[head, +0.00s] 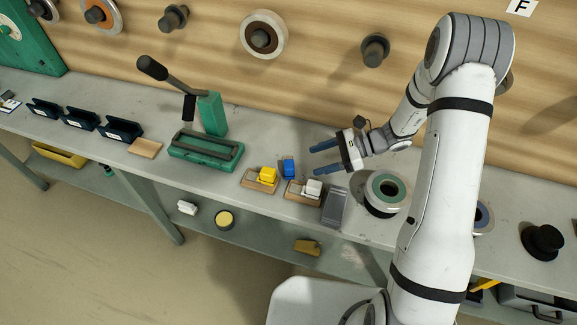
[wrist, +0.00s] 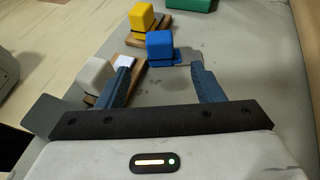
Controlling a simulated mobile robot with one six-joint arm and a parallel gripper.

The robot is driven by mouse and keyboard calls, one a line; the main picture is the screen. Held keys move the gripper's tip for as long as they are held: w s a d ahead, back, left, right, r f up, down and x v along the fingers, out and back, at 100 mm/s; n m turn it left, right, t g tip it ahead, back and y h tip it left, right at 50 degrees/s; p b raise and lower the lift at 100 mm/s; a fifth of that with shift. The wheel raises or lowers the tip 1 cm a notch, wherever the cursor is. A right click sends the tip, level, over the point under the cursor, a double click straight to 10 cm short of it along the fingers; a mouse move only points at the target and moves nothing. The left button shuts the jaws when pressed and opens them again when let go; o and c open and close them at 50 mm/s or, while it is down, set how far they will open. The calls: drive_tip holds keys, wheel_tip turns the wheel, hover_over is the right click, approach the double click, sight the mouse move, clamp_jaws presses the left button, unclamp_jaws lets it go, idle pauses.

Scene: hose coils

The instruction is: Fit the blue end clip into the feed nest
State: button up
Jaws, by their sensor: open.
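A green lever fixture (head: 205,150) with a long trough stands to the left; I cannot tell which part is the feed nest.
A yellow clip (head: 267,174) and a white clip (head: 312,187) sit on wooden boards close to the blue clip. A grey block (head: 334,206) stands at the bench's front edge. A ringed coil (head: 387,190) stands right. Dark holders (head: 120,130) line the left.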

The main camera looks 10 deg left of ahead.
sight(296, 174)
drive_tip(key=p+x, duration=0.1)
drive_tip(key=x, duration=0.6)
drive_tip(key=shift+s+a+f+p, duration=0.1)
drive_tip(key=shift+a+f+p, duration=0.1)
drive_tip(key=shift+a+p, duration=0.15)
drive_tip(key=shift+c, duration=0.3)
drive_tip(key=shift+d, duration=0.1)
drive_tip(key=c, duration=1.2)
drive_tip(key=shift+o, duration=0.2)
drive_tip(key=shift+r, duration=0.2)
